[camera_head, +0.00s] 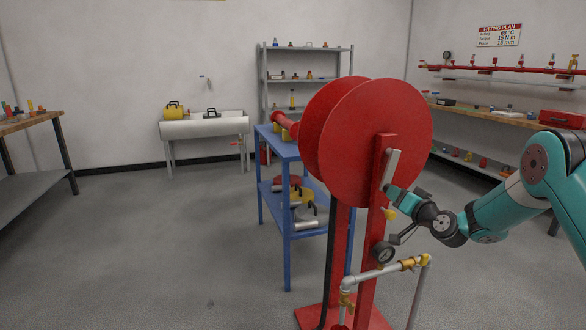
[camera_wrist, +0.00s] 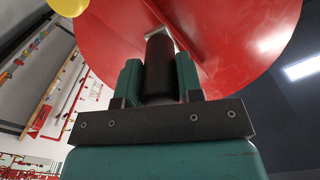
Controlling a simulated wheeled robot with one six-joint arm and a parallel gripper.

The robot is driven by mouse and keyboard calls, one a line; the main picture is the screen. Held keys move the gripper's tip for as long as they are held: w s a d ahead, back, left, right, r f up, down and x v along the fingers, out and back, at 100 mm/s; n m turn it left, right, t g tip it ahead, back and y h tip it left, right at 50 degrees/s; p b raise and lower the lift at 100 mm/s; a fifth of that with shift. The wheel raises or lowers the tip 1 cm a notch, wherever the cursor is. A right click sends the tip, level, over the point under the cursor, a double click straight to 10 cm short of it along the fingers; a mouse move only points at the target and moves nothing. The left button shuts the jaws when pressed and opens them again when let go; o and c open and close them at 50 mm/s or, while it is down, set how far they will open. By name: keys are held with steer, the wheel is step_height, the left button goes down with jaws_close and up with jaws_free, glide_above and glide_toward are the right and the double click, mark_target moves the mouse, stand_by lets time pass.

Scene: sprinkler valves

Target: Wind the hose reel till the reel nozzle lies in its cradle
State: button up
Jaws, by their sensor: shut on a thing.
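The red hose reel (camera_head: 375,135) has two large discs on a red post (camera_head: 369,275). A grey crank arm (camera_head: 391,166) slants down from its hub. My gripper (camera_head: 394,192) is at the crank's lower end. In the wrist view its two teal fingers are shut on the dark crank handle (camera_wrist: 160,66), one on each side. A small yellow part (camera_head: 390,213) shows just below my gripper beside the post; I cannot tell whether it is the reel nozzle. I cannot make out the hose or the cradle.
A blue cart (camera_head: 287,240) is left of the reel. A sink (camera_head: 205,126) and shelves (camera_head: 306,48) are behind.

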steer(key=shift+s+a+r, duration=0.15)
steer(key=shift+a+r, duration=0.6)
steer(key=shift+a, duration=0.05)
steer(key=shift+s+a+r+p, duration=0.3)
steer(key=shift+a+r+p, duration=0.3)
steer(key=shift+a, duration=0.25)
steer(key=shift+s+a+r+p, duration=0.1)
steer(key=shift+a+r+p, duration=0.25)
steer(key=shift+r+p, duration=0.15)
steer(key=shift+s+a+r, duration=0.15)
steer(key=shift+a+r, duration=0.05)
steer(key=shift+a, duration=0.15)
